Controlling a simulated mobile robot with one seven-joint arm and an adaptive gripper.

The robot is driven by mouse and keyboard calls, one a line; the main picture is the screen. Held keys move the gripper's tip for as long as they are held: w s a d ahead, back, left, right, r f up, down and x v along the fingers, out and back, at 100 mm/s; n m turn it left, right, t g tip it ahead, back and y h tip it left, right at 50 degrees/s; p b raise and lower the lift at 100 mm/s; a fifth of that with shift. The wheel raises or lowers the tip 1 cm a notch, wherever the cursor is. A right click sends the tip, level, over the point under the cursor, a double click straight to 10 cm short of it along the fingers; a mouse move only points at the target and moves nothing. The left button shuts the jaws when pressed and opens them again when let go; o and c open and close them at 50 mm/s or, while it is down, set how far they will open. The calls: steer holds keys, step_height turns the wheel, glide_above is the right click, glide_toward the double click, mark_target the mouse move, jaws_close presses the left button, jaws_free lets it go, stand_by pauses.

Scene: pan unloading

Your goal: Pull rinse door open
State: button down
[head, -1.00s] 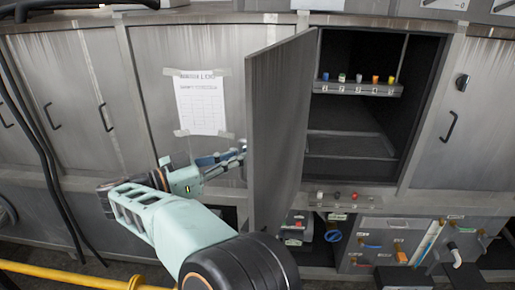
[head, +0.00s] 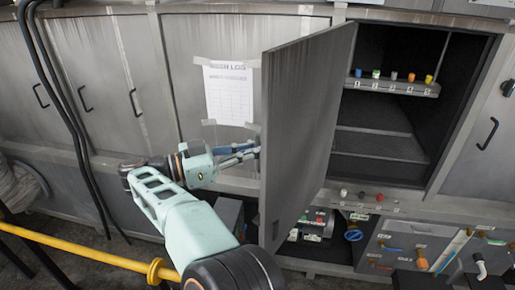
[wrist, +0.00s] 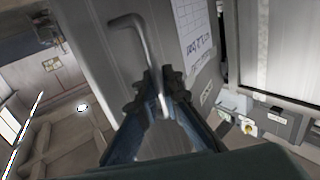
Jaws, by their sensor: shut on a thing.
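The rinse door (head: 305,135) is a tall grey metal panel. It stands swung out to the left of the dark open compartment (head: 385,110), with its inner face toward the head camera. My gripper (head: 256,152) is on the far, left side of the door, and its fingertips are partly hidden by the door's edge. In the wrist view, the door's outer face (wrist: 95,50) carries a bent metal bar handle (wrist: 148,50). My gripper's dark fingers (wrist: 160,95) are closed around the lower part of this handle.
A shelf (head: 390,87) with several coloured knobs sits inside the compartment. A paper log (head: 229,92) is taped to the cabinet front behind my gripper. Valves and pipes (head: 430,245) fill the lower right. A yellow rail (head: 80,252) crosses the lower left.

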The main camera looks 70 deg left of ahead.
steer(key=c, duration=2.1)
jaws_free()
steer(key=shift+r, duration=0.1)
step_height(320, 180, up, 10)
